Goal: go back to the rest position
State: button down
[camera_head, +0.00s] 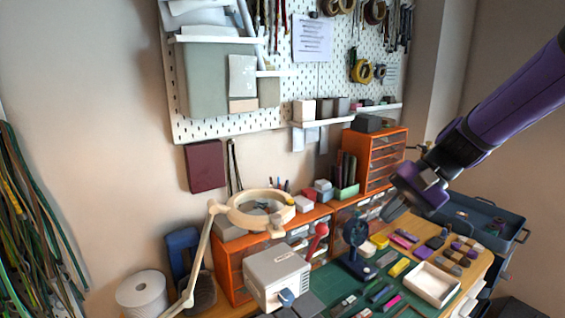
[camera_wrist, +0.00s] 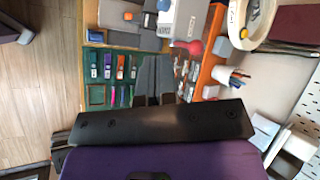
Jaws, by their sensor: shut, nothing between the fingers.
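My gripper (camera_head: 393,211) hangs in the air above the workbench at the right of the head view, on a purple and black arm that comes in from the upper right. Its fingers are shut with nothing between them. In the wrist view the dark fingers (camera_wrist: 154,80) point over the bench and hide part of the green mat. The green cutting mat (camera_head: 335,280) carries several small coloured pieces, and a pale open tray (camera_head: 432,284) stands at its right. No cord is in the gripper.
A cream ring lamp (camera_head: 262,211) and a grey box machine (camera_head: 277,277) stand at the left of the bench. Orange drawers (camera_head: 375,160) stand behind, below a white pegboard (camera_head: 300,75). A blue toolbox (camera_head: 480,215) is at the right. Cords (camera_head: 35,220) hang at far left.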

jog(key=s+d+r+n+t+h, duration=0.2)
jog(key=s+d+r+h, duration=0.2)
jog(key=s, duration=0.5)
jog(key=s+d+r+n+t+h, duration=0.3)
jog(key=s+d+r+h, duration=0.1)
jog(key=s, duration=0.5)
jog(key=shift+d, duration=0.85)
jog(key=shift+r, duration=0.1)
